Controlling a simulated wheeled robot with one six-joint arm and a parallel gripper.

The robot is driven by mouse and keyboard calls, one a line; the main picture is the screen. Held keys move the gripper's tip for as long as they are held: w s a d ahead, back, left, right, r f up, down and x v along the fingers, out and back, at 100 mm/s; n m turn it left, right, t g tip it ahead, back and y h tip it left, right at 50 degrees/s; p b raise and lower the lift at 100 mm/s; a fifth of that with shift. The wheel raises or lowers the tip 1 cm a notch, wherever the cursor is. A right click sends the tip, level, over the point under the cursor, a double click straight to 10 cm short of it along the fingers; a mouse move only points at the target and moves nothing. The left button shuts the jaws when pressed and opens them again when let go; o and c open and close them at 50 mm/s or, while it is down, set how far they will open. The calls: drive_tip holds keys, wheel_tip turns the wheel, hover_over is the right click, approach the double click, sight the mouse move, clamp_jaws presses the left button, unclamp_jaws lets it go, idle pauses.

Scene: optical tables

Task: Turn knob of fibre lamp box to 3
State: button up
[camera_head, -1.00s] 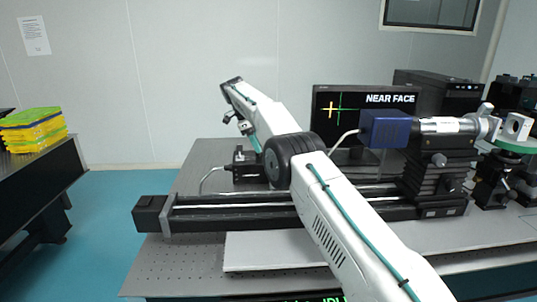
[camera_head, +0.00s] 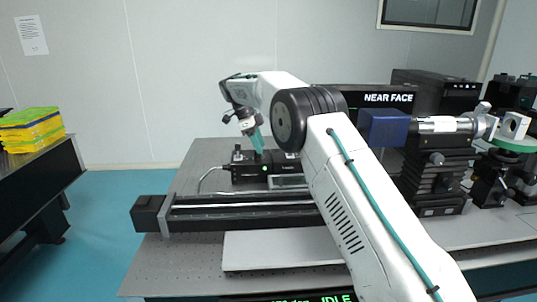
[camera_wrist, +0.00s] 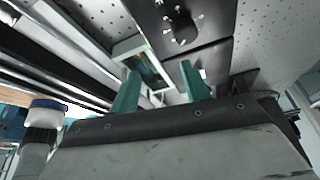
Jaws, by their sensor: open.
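The fibre lamp box (camera_head: 248,178) is a low black box with a small green light, on the table behind the long rail. In the wrist view its dark top (camera_wrist: 205,52) shows at the upper middle. The black knob (camera_wrist: 182,24) there has white marks around it; which mark it points at cannot be read. My gripper (camera_head: 257,140) has teal fingers and hangs above the box in the head view. In the wrist view my gripper (camera_wrist: 161,70) is open and empty, its fingertips apart, with the knob beyond and above the right fingertip. It does not touch the knob.
A long black linear rail (camera_head: 240,213) runs across the table in front of the box. A silver-framed part (camera_head: 287,182) sits beside the box. A blue-ended instrument (camera_head: 383,127) on a black stage and a monitor (camera_head: 365,98) stand to the right.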

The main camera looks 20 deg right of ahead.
drive_tip(key=s+r, duration=0.1)
drive_tip(key=s, duration=1)
drive_tip(key=shift+s, duration=0.35)
drive_tip(key=s+n, duration=0.5)
drive_tip(key=n, duration=0.1)
drive_tip(key=s+n+y, duration=0.1)
drive_tip(key=s+n, duration=0.5)
drive_tip(key=shift+s+d+f+n+g, duration=0.1)
drive_tip(key=shift+s+f+n+g, duration=0.1)
drive_tip(key=shift+n+g, duration=0.2)
drive_tip(key=s+d+r+n+t+y, duration=0.1)
drive_tip(key=s+n, duration=0.4)
drive_tip(key=s, duration=1.2)
drive_tip(key=s+d+r+n+t+y, duration=0.1)
drive_tip(key=s+n, duration=0.4)
drive_tip(key=s, duration=1.2)
wheel_tip(320, 180, up, 3)
drive_tip(key=shift+d+f+t+y, duration=0.2)
drive_tip(key=shift+t+y, duration=0.3)
drive_tip(key=shift+t, duration=0.5)
